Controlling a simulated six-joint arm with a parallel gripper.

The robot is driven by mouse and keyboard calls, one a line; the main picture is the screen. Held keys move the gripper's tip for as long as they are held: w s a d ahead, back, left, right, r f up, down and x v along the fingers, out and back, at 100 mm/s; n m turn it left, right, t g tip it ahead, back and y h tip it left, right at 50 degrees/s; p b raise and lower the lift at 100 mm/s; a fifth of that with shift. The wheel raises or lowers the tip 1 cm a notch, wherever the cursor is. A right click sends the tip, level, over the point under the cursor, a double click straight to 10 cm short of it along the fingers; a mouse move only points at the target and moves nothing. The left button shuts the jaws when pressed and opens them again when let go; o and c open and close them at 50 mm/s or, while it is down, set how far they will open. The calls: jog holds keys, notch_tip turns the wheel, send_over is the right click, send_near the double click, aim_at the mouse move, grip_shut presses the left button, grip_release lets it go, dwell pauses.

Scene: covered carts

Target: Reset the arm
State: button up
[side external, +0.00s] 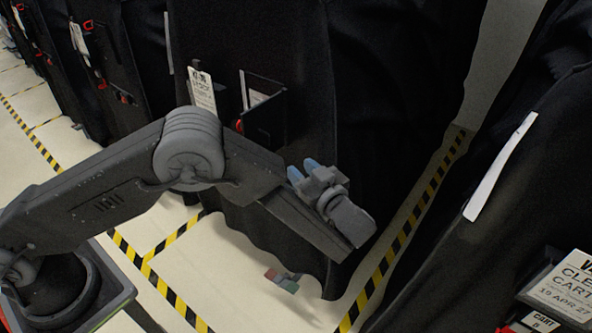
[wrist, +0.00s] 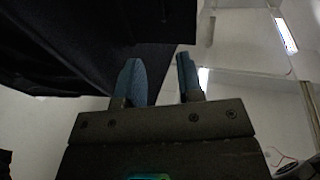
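My gripper (side external: 303,169) is at the end of my folded arm, in front of a tall cart under a black cover (side external: 275,55). Its two blue fingertips point up and toward the upper left in the side view. In the wrist view my gripper (wrist: 161,78) shows two blue fingers with a clear gap and nothing between them. The black cover (wrist: 60,45) fills the upper left there, behind the left finger. I cannot tell how far the fingers are from the cover.
A tag (side external: 203,92) and an open pocket (side external: 263,110) are on the cart's cover. Another covered cart (side external: 480,225) stands at right, with a label (side external: 565,290). Yellow-black tape (side external: 400,240) marks the pale floor. A small coloured item (side external: 283,279) is below my arm. The wrist view's right side shows pale walls.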

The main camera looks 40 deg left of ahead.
jog(key=w+a+r+m+t+h, duration=0.1)
jog(key=w+r+t+h, duration=0.25)
jog(key=r, duration=0.35)
jog(key=w+a+r+m+t+h, duration=0.1)
jog(key=w+r+m+t+h, duration=0.15)
jog(key=w+r+h, duration=0.35)
jog(key=s+r+m+t+h, duration=0.3)
jog(key=s+r+m+h, duration=0.4)
jog(key=r, duration=0.5)
jog(key=s+a+f+m+g, duration=0.1)
jog(key=s+a+f+g, duration=0.1)
jog(key=s, duration=0.7)
jog(key=s+a+f+m+g, duration=0.1)
jog(key=s+a+f+g, duration=0.2)
jog(key=s, duration=0.7)
jog(key=s+a+f+m+g, duration=0.2)
jog(key=s+a+f+g, duration=0.1)
jog(key=s, duration=0.6)
jog(key=shift+s+a+g, duration=0.4)
jog(key=shift+a+g, duration=0.2)
jog(key=shift+a, duration=0.55)
jog(key=shift+h, duration=0.25)
